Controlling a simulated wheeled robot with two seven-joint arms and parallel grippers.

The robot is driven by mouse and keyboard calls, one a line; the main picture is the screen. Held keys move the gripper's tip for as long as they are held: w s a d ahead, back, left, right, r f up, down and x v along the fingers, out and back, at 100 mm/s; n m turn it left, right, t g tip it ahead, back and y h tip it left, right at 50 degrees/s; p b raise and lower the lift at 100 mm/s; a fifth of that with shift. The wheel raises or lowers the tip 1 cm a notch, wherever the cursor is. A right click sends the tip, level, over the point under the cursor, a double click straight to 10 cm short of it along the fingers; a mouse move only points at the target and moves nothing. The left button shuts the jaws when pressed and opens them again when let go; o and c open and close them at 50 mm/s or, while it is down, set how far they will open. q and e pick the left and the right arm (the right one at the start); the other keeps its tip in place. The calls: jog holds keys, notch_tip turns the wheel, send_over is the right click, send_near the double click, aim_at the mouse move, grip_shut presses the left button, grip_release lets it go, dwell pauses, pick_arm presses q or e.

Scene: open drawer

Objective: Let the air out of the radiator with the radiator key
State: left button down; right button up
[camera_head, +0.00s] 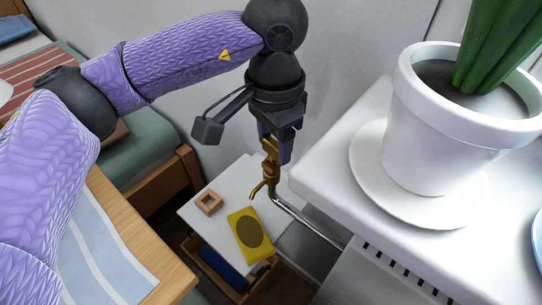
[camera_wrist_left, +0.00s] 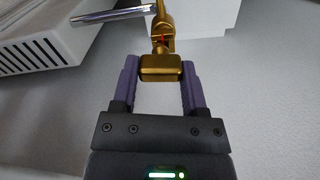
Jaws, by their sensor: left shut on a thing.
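The radiator (camera_head: 375,282) is a white body with a row of dark slots at the lower right; it also shows at the upper left of the left wrist view (camera_wrist_left: 40,42). A chrome pipe (camera_head: 312,227) runs from its side to a brass valve (camera_head: 271,183). My left gripper (camera_head: 274,150) hangs above the valve, its purple fingers shut on a brass piece that looks like the radiator key (camera_wrist_left: 162,68). The key's block sits between the fingertips, its far end at the valve. I cannot tell whether it is fully seated. My right gripper is out of view.
A white cabinet (camera_head: 182,213) below carries a yellow book (camera_head: 235,222) and a wooden square frame (camera_head: 209,203). Its open drawer (camera_head: 207,276) holds something blue. A potted plant (camera_head: 425,145) stands on the white ledge (camera_head: 325,180) at right. A wooden table (camera_head: 150,250) is left.

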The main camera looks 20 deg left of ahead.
pick_arm(q)
jog(key=shift+d+r+p, duration=0.1)
jog(key=shift+r+p, duration=0.25)
jog(key=shift+r, duration=0.5)
jog(key=shift+r+p, duration=0.7)
jog(key=shift+r, duration=0.5)
jog(key=shift+f, duration=0.1)
